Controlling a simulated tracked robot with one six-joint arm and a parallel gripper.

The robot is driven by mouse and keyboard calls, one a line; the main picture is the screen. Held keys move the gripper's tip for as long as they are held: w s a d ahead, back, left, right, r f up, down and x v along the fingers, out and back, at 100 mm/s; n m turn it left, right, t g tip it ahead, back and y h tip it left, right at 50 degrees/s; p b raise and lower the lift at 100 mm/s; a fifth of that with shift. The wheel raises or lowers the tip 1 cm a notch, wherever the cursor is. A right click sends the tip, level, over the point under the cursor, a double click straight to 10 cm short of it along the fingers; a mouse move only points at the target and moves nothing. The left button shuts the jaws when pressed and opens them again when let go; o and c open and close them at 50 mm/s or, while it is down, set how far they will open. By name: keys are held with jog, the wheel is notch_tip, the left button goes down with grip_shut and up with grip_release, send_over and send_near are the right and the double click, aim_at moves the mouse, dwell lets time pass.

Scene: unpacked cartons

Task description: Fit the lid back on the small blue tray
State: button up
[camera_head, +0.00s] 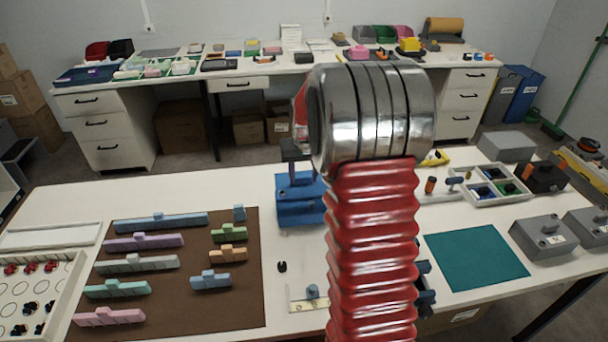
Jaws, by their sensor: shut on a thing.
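The small blue tray (300,212) stands on the near white table, just left of my arm, with its right side hidden by the arm. A blue piece that looks like its lid (298,184) is at the top of the tray. I cannot tell whether it is seated or held slightly above. My gripper (292,160) is over the tray, partly hidden behind my arm's metal joint. It appears shut on the lid, but the contact is hard to see.
A brown mat (190,310) with several coloured bars lies left. A teal mat (475,259), a white divided tray (489,188) and grey boxes (543,238) are right. A small black piece (282,267) lies in front of the tray. A cluttered bench (230,70) stands behind.

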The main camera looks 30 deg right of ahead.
aim_at(304, 185)
jog(key=shift+f, duration=0.1)
jog(key=shift+f, duration=2.1)
jog(key=shift+f, duration=1.15)
jog(key=o, duration=1.2)
jog(key=v, duration=1.3)
jog(key=shift+s+r, duration=0.25)
jog(key=shift+r, duration=0.05)
